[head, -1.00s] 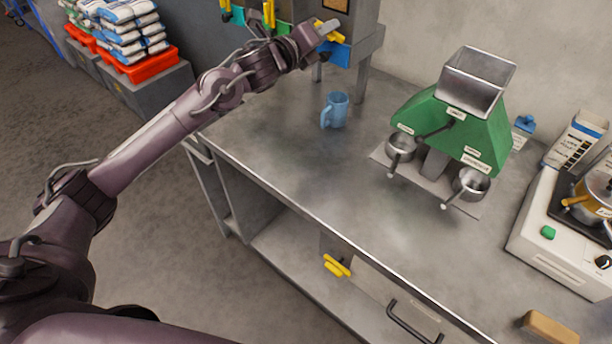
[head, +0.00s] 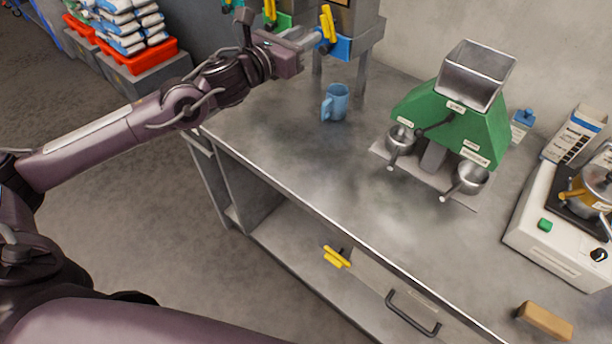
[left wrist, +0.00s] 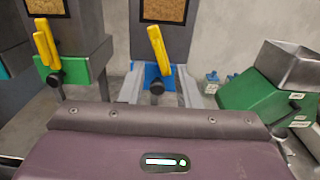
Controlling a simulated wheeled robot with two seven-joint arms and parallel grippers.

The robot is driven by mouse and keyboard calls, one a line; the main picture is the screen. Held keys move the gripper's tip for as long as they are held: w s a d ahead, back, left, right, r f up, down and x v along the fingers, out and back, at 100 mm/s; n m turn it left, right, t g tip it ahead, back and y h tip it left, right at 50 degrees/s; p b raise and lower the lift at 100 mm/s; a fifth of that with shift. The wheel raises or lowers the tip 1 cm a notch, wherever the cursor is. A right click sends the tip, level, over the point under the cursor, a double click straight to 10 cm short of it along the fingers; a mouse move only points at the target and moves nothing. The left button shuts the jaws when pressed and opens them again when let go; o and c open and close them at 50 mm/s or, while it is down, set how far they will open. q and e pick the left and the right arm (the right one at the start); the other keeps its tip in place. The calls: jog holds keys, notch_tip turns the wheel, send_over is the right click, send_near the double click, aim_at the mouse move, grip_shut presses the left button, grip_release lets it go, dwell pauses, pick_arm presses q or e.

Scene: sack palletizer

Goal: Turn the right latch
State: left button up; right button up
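The right latch (head: 327,27) is a yellow bar handle on a blue plate (head: 341,48) at the front of a grey hopper unit. It stands nearly upright, leaning slightly, in the left wrist view (left wrist: 159,50), with a dark round knob below it. My left gripper (head: 312,40) points at this latch from the left in the head view. In the left wrist view its two pale fingers (left wrist: 158,88) are spread apart, one each side of the blue plate, with nothing seen between them but the knob area. Contact with the handle cannot be made out. My right gripper is out of view.
Another yellow latch on a green plate (left wrist: 75,70) is just left. A green machine (head: 450,130) with metal cups stands to the right.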

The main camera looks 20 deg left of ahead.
pick_arm(q)
jog(key=s+d+f+n+g+y, duration=0.1)
jog(key=s+d+f+n+g, duration=0.1)
jog(key=s+f+n, duration=0.3)
jog(key=s+d+f+n+g+y, duration=0.2)
jog(key=s+f+n, duration=0.3)
jog(key=f+n, duration=0.3)
jog(key=s+d+f+n+g+y, duration=0.2)
jog(key=s+f+n, duration=0.3)
jog(key=n, duration=0.7)
jog(key=shift+s+d+f+g, duration=0.2)
jog(key=shift+d+f+g, duration=0.1)
jog(key=shift+d+f, duration=0.4)
jog(key=shift+s+a+f+n, duration=0.15)
jog(key=shift+s+f+n, duration=0.3)
jog(key=shift+n, duration=0.25)
